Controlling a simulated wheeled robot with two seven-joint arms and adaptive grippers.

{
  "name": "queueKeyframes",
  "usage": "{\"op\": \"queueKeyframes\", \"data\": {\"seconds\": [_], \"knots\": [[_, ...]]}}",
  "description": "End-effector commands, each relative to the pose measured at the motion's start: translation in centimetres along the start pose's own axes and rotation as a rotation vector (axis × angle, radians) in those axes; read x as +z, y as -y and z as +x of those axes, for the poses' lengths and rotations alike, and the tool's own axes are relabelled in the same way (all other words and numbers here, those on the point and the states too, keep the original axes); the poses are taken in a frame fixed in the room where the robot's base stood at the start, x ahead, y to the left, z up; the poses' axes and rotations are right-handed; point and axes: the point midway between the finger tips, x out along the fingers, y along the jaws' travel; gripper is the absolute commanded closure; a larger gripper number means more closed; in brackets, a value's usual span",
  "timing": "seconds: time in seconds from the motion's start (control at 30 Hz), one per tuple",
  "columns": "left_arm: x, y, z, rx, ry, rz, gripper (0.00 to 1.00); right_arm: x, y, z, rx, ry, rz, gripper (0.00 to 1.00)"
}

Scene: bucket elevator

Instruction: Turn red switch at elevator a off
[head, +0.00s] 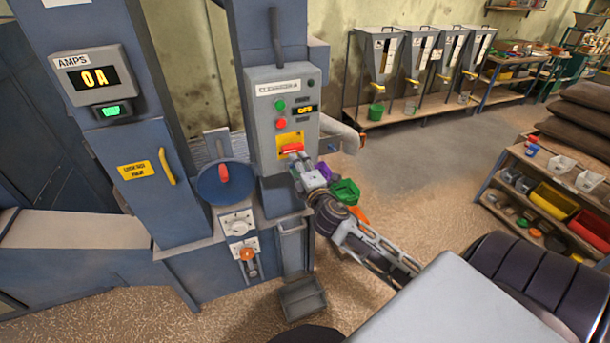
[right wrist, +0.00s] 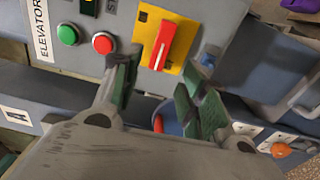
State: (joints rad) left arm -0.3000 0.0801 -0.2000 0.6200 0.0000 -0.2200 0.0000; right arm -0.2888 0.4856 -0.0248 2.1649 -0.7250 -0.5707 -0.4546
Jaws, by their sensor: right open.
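The elevator A control box (head: 284,115) is grey, on a blue-grey column. The red switch (head: 291,148) is a handle on a yellow plate low on the box, lying roughly crosswise to the box's height. In the right wrist view the red switch (right wrist: 163,45) stands just beyond the fingertips. My right gripper (head: 300,170) is open and empty in front of the lower box; in the right wrist view its green-padded fingers (right wrist: 160,85) are spread, with nothing between them. The box display (head: 306,110) reads OFF. My left gripper is not in view.
Green (head: 280,104) and red (head: 281,124) buttons sit above the switch. A blue round bowl-like part (head: 222,184) is left of the box, and a grey bin (head: 302,298) is below. The AMPS meter (head: 94,77) reads 0A. Floor to the right is open before shelves (head: 535,170).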

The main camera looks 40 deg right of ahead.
Motion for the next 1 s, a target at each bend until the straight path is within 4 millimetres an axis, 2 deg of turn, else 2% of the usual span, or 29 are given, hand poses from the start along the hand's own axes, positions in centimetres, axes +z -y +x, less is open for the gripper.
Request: {"op": "queueKeyframes", "data": {"seconds": [0.5,1.0], "knots": [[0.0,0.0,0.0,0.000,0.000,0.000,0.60,0.0,0.1,-4.0,-0.001,-0.001,0.000,0.57],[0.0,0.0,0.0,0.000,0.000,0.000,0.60,0.0,0.0,-4.7,0.000,0.000,0.000,0.57]]}}
